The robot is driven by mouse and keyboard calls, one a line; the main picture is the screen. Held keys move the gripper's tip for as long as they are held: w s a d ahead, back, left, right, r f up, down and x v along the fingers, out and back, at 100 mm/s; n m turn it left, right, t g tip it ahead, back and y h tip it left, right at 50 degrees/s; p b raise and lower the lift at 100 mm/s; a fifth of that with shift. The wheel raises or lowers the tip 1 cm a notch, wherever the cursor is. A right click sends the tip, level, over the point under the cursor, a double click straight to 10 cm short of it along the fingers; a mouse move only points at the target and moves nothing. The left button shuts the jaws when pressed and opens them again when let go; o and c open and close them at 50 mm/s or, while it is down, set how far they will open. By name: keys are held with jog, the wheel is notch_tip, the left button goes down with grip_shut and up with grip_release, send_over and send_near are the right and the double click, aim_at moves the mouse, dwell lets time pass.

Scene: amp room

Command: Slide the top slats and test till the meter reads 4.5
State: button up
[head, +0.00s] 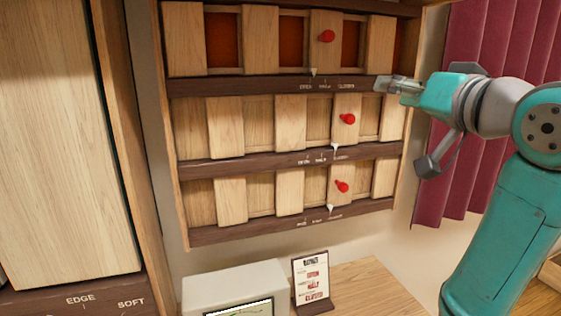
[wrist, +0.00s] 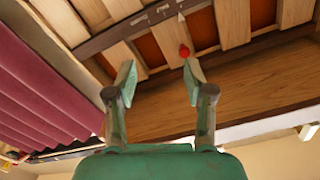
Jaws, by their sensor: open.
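A wooden wall unit (head: 182,200) holds three rows of slats over dark labelled rails. The top slats (head: 273,40) have reddish-brown gaps between them. Their red knob (head: 327,36) is right of centre, and the white pointer (head: 314,72) sits between the left and middle labels. My gripper (head: 382,84) is open and empty at the top rail's right end, below and right of this knob. In the wrist view the knob (wrist: 184,51) shows beyond the fingers (wrist: 158,82), nearer the right one, and apart from them. The meter (head: 230,284) is cut off below; its reading cannot be seen.
The middle knob (head: 347,118) and bottom knob (head: 342,186) stick out below; gaps there show plain wood. Their pointers sit near the right labels. A printed card (head: 312,282) stands beside the meter. A red curtain (head: 500,40) hangs right; a wooden panel (head: 65,140) stands left.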

notch_tip(320, 180, down, 37)
jog(key=s+m+h, duration=0.1)
jog(key=m+h, duration=0.2)
jog(key=s+f+g+h, duration=0.1)
jog(key=s+f+h, duration=0.2)
jog(key=s+f, duration=1.9)
jog(key=s+r+n+g, duration=0.1)
jog(key=s+n, duration=0.3)
jog(key=s, duration=1.9)
jog(key=shift+s+a, duration=0.35)
jog(key=shift+s, duration=0.05)
jog(key=shift+r, duration=0.1)
grip_shut()
